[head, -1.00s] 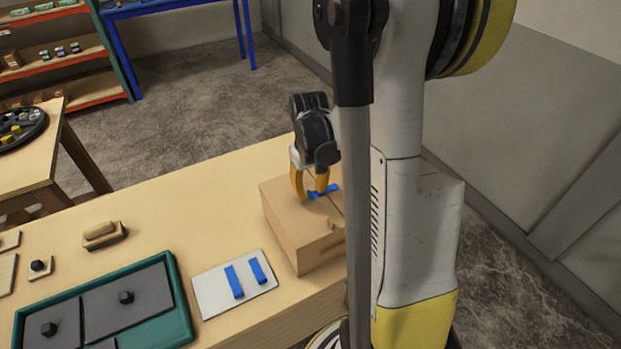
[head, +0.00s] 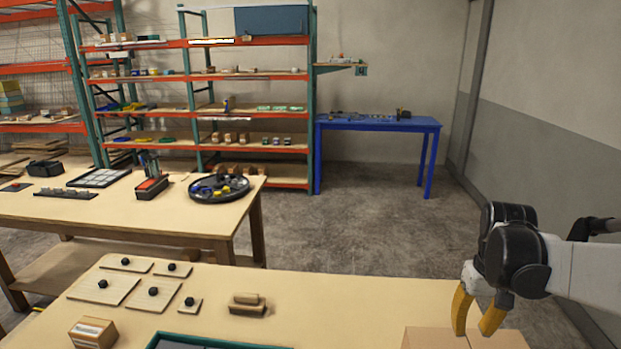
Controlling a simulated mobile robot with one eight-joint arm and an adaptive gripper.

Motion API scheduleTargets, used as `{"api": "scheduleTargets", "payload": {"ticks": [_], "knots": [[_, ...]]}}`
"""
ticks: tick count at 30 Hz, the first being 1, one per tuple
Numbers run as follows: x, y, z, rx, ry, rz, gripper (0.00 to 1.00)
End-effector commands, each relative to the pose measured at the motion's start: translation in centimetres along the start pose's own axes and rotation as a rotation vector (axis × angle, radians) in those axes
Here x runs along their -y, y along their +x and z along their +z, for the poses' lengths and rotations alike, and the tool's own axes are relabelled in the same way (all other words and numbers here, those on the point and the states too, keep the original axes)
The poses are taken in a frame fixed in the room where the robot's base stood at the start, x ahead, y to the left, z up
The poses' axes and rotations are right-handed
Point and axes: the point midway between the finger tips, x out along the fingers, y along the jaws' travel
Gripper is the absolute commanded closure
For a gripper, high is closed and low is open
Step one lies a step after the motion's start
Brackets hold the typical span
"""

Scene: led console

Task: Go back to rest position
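My gripper (head: 473,325) is at the lower right of the head view, with its two orange fingers pointing down and apart. Nothing shows between the fingers. The cardboard box (head: 428,338) is partly in view at the bottom edge, and the fingertips overlap its top in the picture. I cannot tell how far above the box they are. The blue tape on the box is not in view now.
The wooden table (head: 350,300) holds wooden plates with black knobs (head: 152,292), a wooden block (head: 247,304), a small carton (head: 93,332) and a teal tray (head: 190,341). Behind stand another table (head: 110,213), a blue table (head: 380,125) and shelves (head: 200,90). Grey floor is clear between.

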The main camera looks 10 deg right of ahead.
Motion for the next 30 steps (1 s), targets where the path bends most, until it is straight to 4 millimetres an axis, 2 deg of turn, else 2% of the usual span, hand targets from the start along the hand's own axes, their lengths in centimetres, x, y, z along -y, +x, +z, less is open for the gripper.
{"api": "scheduleTargets", "payload": {"ticks": [5,9,15,21,30], "knots": [[5.5,-1.2,2.2,-0.137,-0.061,0.013,0.69],[10.4,-1.8,4.9,-0.291,-0.116,0.004,0.69],[15.6,-1.3,8.7,-0.481,-0.179,-0.046,0.69],[17.9,-0.7,10.6,-0.580,-0.208,-0.088,0.69],[18.2,-0.8,10.8,-0.596,-0.210,-0.096,0.69]]}}
